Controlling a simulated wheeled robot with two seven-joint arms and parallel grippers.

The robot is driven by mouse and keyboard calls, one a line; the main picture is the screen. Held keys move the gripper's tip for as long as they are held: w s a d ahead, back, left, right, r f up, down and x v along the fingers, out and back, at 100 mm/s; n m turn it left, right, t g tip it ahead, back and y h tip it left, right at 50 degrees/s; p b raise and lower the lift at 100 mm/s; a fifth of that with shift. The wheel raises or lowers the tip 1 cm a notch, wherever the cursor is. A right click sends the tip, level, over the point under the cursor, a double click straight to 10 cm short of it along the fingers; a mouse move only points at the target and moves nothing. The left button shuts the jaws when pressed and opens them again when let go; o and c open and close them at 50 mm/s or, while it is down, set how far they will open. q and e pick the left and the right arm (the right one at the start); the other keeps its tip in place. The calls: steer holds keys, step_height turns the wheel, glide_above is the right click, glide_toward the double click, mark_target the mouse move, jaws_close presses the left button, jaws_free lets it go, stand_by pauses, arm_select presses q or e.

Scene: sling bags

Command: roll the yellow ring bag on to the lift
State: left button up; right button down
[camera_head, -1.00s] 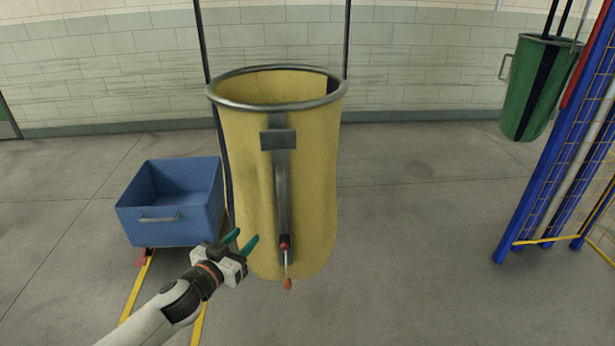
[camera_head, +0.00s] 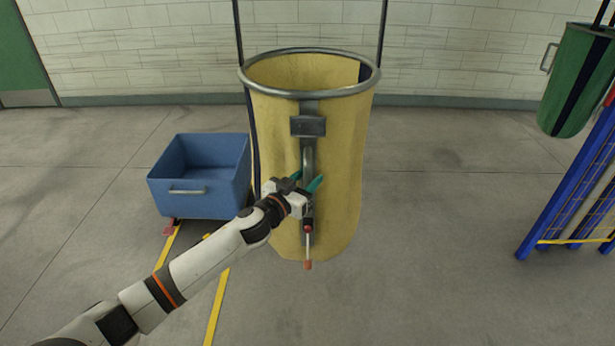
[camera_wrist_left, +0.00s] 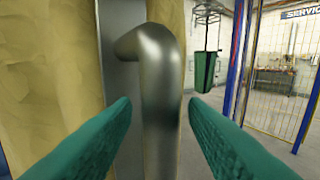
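The yellow ring bag (camera_head: 335,190) hangs upright in the middle of the head view from two dark straps, with a metal ring round its open top. A grey metal handle runs down a plate on its front; the handle (camera_wrist_left: 161,90) fills the middle of the left wrist view. A lever with a red tip (camera_head: 308,264) hangs below it. My left gripper (camera_head: 306,183) is at the handle. Its two green fingers are open, one on each side of the bar, with gaps showing. My right gripper is not in view. I cannot make out the lift for certain.
A blue cart (camera_head: 203,180) stands left of the bag by yellow floor lines (camera_head: 217,308). A green bag (camera_head: 577,82) hangs at the right, near a blue-framed fence (camera_head: 569,205). Open floor lies between bag and fence.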

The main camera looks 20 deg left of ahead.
arm_select(q)
steer(key=shift+w+d, duration=0.1)
steer(key=shift+w, duration=0.15)
jaws_close()
steer(key=shift+d, duration=0.1)
